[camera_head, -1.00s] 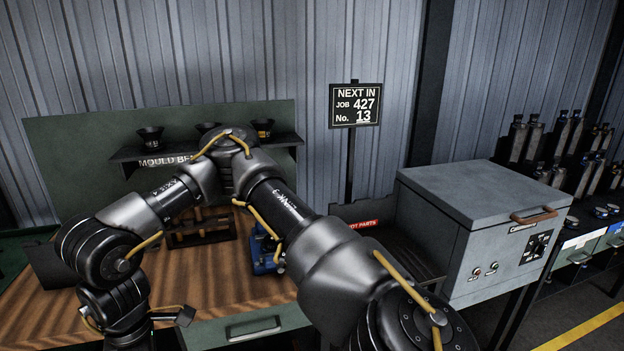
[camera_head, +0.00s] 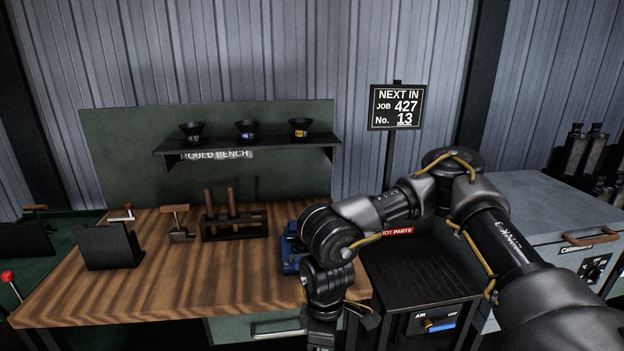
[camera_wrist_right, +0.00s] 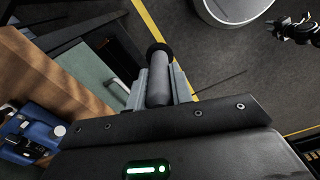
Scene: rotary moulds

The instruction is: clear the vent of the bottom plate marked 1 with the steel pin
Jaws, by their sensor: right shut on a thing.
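My right gripper (camera_wrist_right: 158,88) is shut on a grey cylinder (camera_wrist_right: 160,85) with a dark round end, in the right wrist view. I cannot tell whether this is the steel pin; no thin tip shows clearly. In the head view the right wrist hangs in front of the bench's right end, and its fingers are below the picture. A dark jointed piece (camera_wrist_right: 298,28) at the top right of the wrist view may be my left arm's end; its jaws are unclear. I can make out no bottom plate marked 1 and no vent.
The wooden bench (camera_head: 180,280) holds a dark upright plate (camera_head: 108,248), a rack (camera_head: 235,224) with two wooden-handled tools and a blue device (camera_head: 290,255). Black cups (camera_head: 247,130) stand on the shelf. The dark hot-parts table (camera_head: 415,275) and grey oven (camera_head: 530,215) are right.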

